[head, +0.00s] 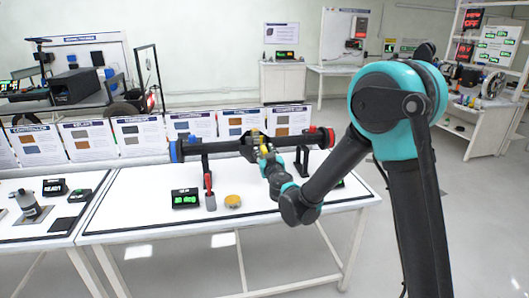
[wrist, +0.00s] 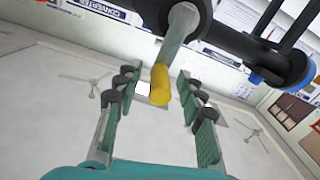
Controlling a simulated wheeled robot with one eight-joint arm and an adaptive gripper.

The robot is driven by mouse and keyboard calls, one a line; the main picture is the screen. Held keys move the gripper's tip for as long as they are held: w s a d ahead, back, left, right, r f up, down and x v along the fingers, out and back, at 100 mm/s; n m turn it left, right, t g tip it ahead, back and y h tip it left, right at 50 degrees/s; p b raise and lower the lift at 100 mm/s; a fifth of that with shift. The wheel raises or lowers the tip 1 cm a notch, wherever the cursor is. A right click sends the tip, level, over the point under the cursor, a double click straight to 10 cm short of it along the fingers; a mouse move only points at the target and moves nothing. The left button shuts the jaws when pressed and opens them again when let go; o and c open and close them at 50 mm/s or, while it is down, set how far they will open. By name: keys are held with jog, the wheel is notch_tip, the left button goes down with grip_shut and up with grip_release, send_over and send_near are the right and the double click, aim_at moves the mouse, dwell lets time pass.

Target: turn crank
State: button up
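A black horizontal tube (head: 228,146) is held above the white table, with a blue end at left and a red end at right. In the wrist view, a grey crank arm (wrist: 178,40) comes off the black body and ends in a yellow handle (wrist: 160,86). In the head view, yellow also shows at the middle of the tube (head: 256,138), partly hidden by my gripper (head: 264,152). In the wrist view, my gripper (wrist: 157,88) is open, with the yellow handle between the tips of its fingers. Gaps show on both sides, so neither finger visibly touches it.
On the white table (head: 130,200) below stand a display with green digits (head: 185,199), a red-handled piece (head: 209,190) and a yellow round piece (head: 233,201). Information cards (head: 139,135) line the back edge. A black stand (head: 302,160) supports the tube at right.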

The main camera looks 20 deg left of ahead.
grip_shut()
dwell(0.6)
jog(key=s+a+f+n, duration=0.2)
jog(key=s+a+n, duration=0.1)
jog(key=n, duration=0.8)
jog(key=shift+a+f+n, duration=0.3)
jog(key=shift+a+f, duration=0.1)
jog(key=shift+a, duration=0.5)
